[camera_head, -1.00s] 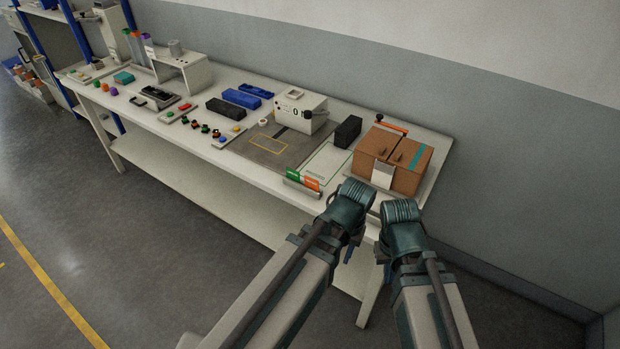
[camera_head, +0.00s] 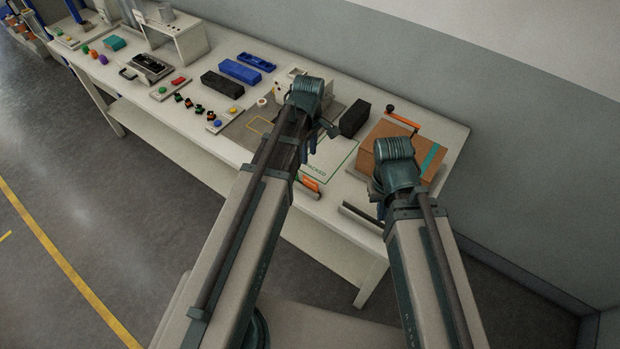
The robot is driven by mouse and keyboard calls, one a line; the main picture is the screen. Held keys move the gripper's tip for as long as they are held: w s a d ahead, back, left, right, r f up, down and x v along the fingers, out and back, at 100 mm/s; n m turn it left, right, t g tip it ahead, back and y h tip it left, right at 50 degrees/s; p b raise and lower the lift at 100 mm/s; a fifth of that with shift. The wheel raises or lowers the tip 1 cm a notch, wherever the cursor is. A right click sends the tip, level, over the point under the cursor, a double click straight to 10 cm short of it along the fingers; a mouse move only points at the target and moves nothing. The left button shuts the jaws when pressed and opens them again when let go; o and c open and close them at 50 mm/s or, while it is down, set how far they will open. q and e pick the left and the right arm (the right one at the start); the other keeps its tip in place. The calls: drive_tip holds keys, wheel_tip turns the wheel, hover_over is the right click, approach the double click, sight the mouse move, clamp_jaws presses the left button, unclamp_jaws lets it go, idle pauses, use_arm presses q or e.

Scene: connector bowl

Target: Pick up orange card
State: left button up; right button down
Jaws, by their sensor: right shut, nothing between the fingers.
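The orange card (camera_head: 311,184) stands in a low grey holder at the table's front edge, right beside my left forearm. My right gripper (camera_head: 381,211) is shut and empty, at the table's front edge in front of the cardboard box, right of the card.
The cardboard box (camera_head: 400,146) stands at the right with an orange-handled tool (camera_head: 403,119) behind it. A black block (camera_head: 354,118) is left of it. A green-outlined mat marked PACKED (camera_head: 335,160) is bare. Blue bins (camera_head: 240,71) and small parts lie further left.

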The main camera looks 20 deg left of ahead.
sight(310, 180)
use_arm(q)
wheel_tip(310, 180, down, 9)
drive_tip(key=b, duration=0.8)
drive_tip(key=shift+s+d+r+b, duration=0.1)
drive_tip(key=shift+r+b, duration=0.05)
drive_tip(key=shift+b, duration=0.25)
use_arm(e)
wheel_tip(310, 180, down, 9)
drive_tip(key=shift+r, duration=0.2)
drive_tip(key=shift+f, duration=0.1)
use_arm(q)
drive_tip(key=f+b, duration=0.5)
drive_tip(key=shift+d+f, duration=0.1)
drive_tip(key=shift+d, duration=0.1)
use_arm(e)
wheel_tip(310, 180, down, 5)
drive_tip(key=shift+f, duration=0.1)
use_arm(q)
clamp_jaws()
